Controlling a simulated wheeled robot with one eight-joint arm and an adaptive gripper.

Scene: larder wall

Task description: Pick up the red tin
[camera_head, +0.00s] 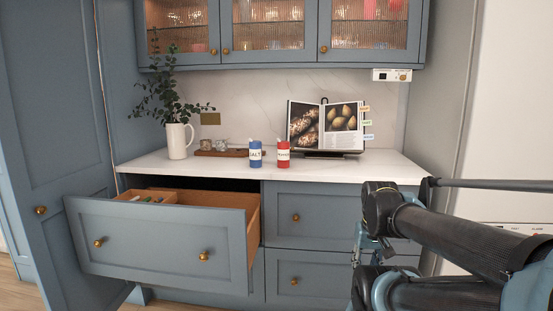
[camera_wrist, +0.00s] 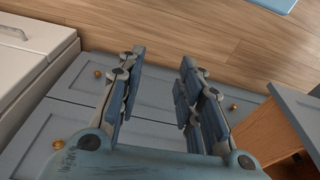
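The red tin (camera_head: 283,155) with a white label stands upright on the white counter (camera_head: 224,172), just right of a similar blue tin (camera_head: 255,155) labelled SALT. My gripper (camera_wrist: 156,82) shows in the wrist view with its two fingers spread apart and nothing between them. It points down past the drawer fronts toward the wooden floor. In the head view my arm comes in from the right, in front of the right-hand drawers, with the gripper below counter height and mostly hidden. The red tin is not in the wrist view.
A wide drawer (camera_head: 165,242) stands pulled out at the lower left. A cookbook (camera_head: 327,127) on a stand is behind and right of the tins. A white jug with leafy stems (camera_head: 179,141) and a wooden tray (camera_head: 221,153) stand left. Glass-fronted cupboards (camera_head: 268,25) hang above.

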